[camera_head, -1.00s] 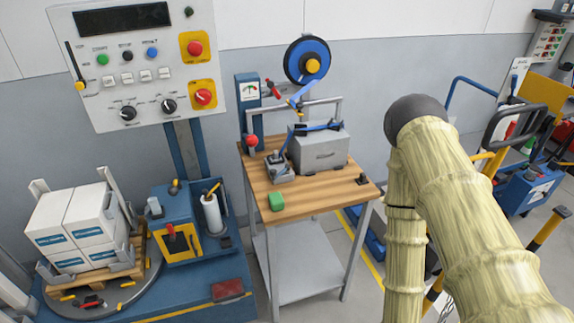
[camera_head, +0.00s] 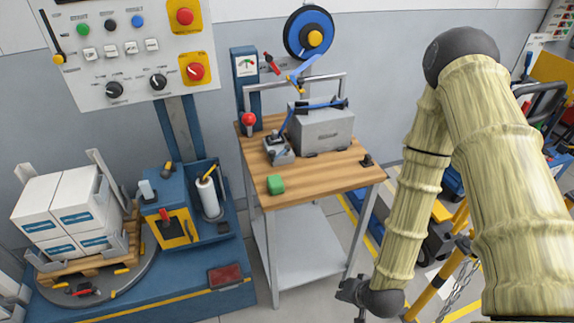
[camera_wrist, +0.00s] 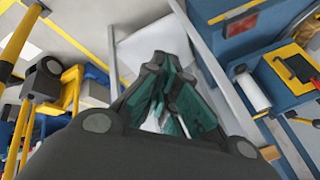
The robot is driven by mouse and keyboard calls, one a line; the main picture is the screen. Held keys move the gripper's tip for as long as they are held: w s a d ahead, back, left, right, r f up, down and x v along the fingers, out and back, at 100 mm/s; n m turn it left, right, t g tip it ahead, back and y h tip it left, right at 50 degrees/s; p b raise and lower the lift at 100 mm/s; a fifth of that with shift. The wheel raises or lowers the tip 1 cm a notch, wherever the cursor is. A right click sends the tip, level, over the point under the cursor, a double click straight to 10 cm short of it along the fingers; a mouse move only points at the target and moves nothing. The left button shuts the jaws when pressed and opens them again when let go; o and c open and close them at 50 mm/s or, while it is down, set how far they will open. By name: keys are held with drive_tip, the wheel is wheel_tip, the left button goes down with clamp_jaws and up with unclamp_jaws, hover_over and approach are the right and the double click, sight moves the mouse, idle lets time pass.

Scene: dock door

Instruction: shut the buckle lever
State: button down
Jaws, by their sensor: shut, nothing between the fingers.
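The buckle (camera_head: 279,148), a small grey metal device, sits on the wooden table at the left front of a grey box. A blue strap (camera_head: 318,105) runs from it over the box. Its lever seems to be the small upright part on top, too small to tell how far it stands open. The buckle is not in the wrist view.
A pallet of white boxes (camera_head: 65,210) is left. Yellow barriers (camera_head: 440,275) stand right.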

drive_tip(key=w+a+r+m+t+y+b, duration=0.1)
drive_tip(key=w+a+r+t, duration=0.15)
drive_tip(key=w, duration=0.35)
drive_tip(key=w+a+r+m+t+y+b, duration=0.1)
drive_tip(key=w+r+m+t+b, duration=0.15)
drive_tip(key=w, duration=0.25)
drive_tip(key=w+a+r+m+t+y+b, duration=0.1)
drive_tip(key=w+a+r+m+t, duration=0.1)
drive_tip(key=w+r, duration=0.3)
drive_tip(key=w+a+r+m+t+y+b, duration=0.2)
drive_tip(key=w+r, duration=0.4)
drive_tip(key=r, duration=0.7)
drive_tip(key=shift+a+r+t, duration=0.3)
drive_tip(key=shift+r+t, duration=0.05)
drive_tip(key=shift+t, duration=0.35)
drive_tip(key=shift+w, duration=0.1)
drive_tip(key=p+x, duration=0.2)
drive_tip(key=x, duration=0.7)
drive_tip(key=shift+w+a, duration=0.25)
drive_tip(key=shift+w+a+f+p, duration=0.1)
drive_tip(key=shift+w+a+p, duration=0.15)
drive_tip(key=shift+a, duration=0.35)
drive_tip(key=shift+w+a+p, duration=0.25)
drive_tip(key=shift+a, duration=0.35)
drive_tip(key=shift+w+a+f, duration=0.1)
drive_tip(key=shift+w+a, duration=0.15)
drive_tip(key=shift+a, duration=0.45)
